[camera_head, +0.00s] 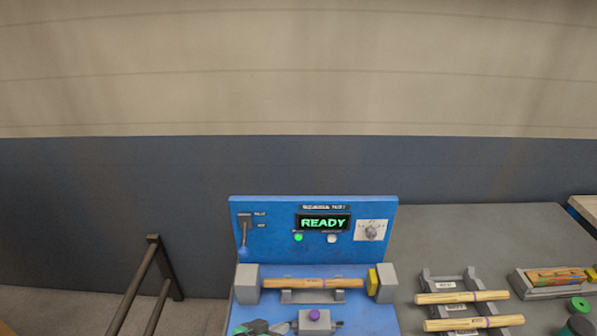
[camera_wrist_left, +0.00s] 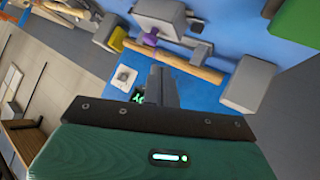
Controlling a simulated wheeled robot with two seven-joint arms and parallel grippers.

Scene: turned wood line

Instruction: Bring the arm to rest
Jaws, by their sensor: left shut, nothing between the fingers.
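My left gripper (camera_head: 272,327) shows only partly at the bottom edge of the head view, low in front of the blue machine (camera_head: 275,215). In the left wrist view its fingers (camera_wrist_left: 161,84) are together and empty. They are over the blue panel, apart from the wooden spindle. My right gripper is in neither view. The wooden spindle (camera_head: 320,283) lies across the machine between two grey end blocks; it also shows in the left wrist view (camera_wrist_left: 175,62). The machine's display (camera_head: 323,222) reads READY in green, and a green lamp (camera_head: 298,238) is below it.
A lever (camera_head: 243,235) and a dial (camera_head: 370,231) are on the panel. A purple-topped grey block (camera_head: 315,321) is close right of my left gripper. A rack (camera_head: 450,283) with two wooden spindles and a grey tray (camera_head: 545,283) stand right. A dark rail (camera_head: 145,280) stands left.

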